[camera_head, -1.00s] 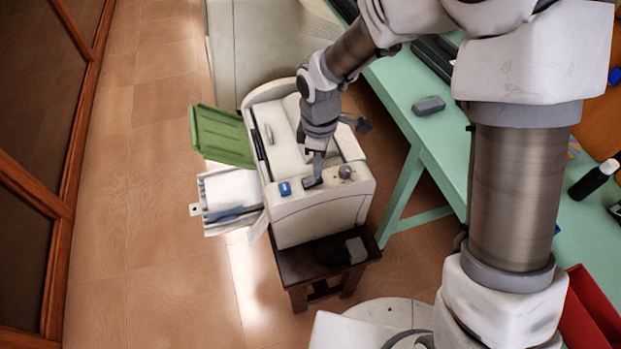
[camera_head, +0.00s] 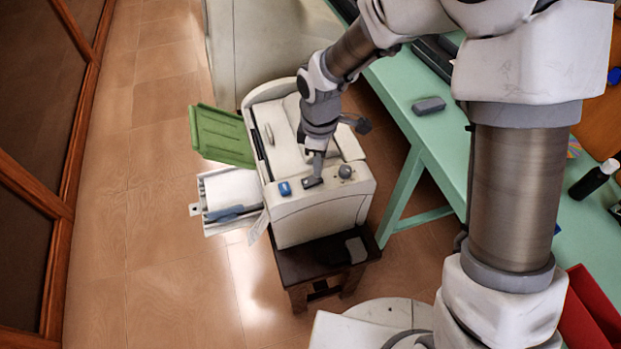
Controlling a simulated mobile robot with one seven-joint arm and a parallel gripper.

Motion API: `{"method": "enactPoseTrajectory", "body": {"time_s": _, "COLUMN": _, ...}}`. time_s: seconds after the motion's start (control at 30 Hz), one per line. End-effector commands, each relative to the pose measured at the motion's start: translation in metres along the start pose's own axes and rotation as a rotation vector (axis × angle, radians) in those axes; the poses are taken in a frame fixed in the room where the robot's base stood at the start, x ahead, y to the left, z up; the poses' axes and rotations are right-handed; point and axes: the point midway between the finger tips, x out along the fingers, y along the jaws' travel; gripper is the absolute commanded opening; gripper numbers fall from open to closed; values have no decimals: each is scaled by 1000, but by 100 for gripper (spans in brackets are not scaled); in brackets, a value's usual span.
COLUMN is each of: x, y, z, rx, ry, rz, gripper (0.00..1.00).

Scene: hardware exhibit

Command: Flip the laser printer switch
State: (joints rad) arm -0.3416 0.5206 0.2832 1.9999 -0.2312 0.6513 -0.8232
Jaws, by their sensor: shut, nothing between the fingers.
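The white laser printer (camera_head: 318,217) stands on a small dark stool, with a green flap (camera_head: 221,136) and a paper tray (camera_head: 231,192) out on its left side. On its top front panel are a blue button (camera_head: 285,188), a dark grey rocker-like switch (camera_head: 312,182) and a round grey knob (camera_head: 345,171). My gripper (camera_head: 318,172) is shut and points down at the panel, its tip at the upper edge of the grey switch. I cannot tell whether it touches the switch.
The dark stool (camera_head: 300,262) carries a grey object at its right. A green table (camera_head: 430,125) on the right holds a grey box (camera_head: 429,106), a black bottle (camera_head: 594,179) and a red bin (camera_head: 590,320). The floor on the left is clear.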

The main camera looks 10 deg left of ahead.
Motion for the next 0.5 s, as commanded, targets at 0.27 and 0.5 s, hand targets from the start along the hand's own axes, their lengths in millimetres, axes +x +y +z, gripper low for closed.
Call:
{"method": "enactPoseTrajectory", "body": {"time_s": 0.27, "x": 5, "y": 0, "z": 0, "rx": 0, "ry": 0, "rz": 0, "gripper": 0}}
{"method": "enactPoseTrajectory", "body": {"time_s": 0.5, "x": 9, "y": 0, "z": 0, "rx": 0, "ry": 0, "rz": -1, "gripper": 0}}
